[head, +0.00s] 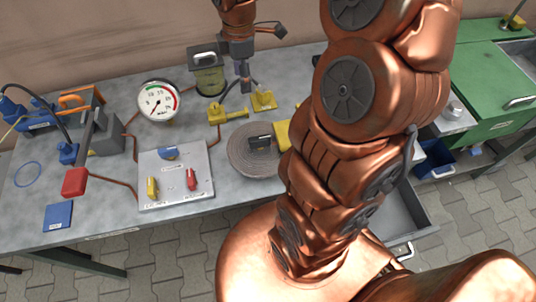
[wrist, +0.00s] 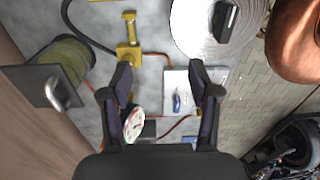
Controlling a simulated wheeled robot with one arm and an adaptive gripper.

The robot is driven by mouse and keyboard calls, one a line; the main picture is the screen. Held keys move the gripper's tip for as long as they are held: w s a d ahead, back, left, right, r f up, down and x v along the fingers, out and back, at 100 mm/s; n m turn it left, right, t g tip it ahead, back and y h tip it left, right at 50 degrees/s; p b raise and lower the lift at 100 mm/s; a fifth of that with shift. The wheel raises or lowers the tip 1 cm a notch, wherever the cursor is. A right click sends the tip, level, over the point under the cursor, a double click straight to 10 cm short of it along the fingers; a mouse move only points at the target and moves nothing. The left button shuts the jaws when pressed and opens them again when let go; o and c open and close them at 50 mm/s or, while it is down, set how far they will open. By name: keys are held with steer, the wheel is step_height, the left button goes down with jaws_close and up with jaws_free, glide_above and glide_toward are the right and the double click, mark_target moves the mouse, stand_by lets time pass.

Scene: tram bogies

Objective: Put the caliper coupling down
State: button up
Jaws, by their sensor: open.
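My gripper (head: 243,96) hangs above the back of the grey workbench, its two fingers apart. In the wrist view the open fingers (wrist: 160,80) have nothing between them but bench and panel farther below. A yellow fitting (head: 218,114) stands on the bench just below and left of my gripper; it also shows in the wrist view (wrist: 129,50), with a black hose running to it. A second yellow fitting (head: 263,100) stands to its right. No piece is labelled readably, so I cannot tell for certain which is the caliper coupling.
A pressure gauge (head: 158,101), a lever panel (head: 177,185), a coiled grey disc (head: 240,160) with a black piece (head: 260,143) on it, and a green canister (head: 209,78) crowd the bench. A red-handled lever (head: 75,181) stands left.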

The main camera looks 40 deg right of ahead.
steer(key=s+a+m, duration=0.3)
steer(key=s+m, duration=0.1)
steer(key=s, duration=0.4)
steer(key=s+a+m+g, duration=0.1)
steer(key=s+a+m, duration=0.3)
steer(key=s, duration=0.4)
steer(key=s+a+m, duration=0.3)
steer(key=s+m, duration=0.2)
steer(key=s, duration=0.3)
steer(key=shift+s+a+r+m+g, duration=0.15)
steer(key=shift+r+m+g, duration=0.15)
steer(key=shift+r+m, duration=0.1)
steer(key=shift+r, duration=0.1)
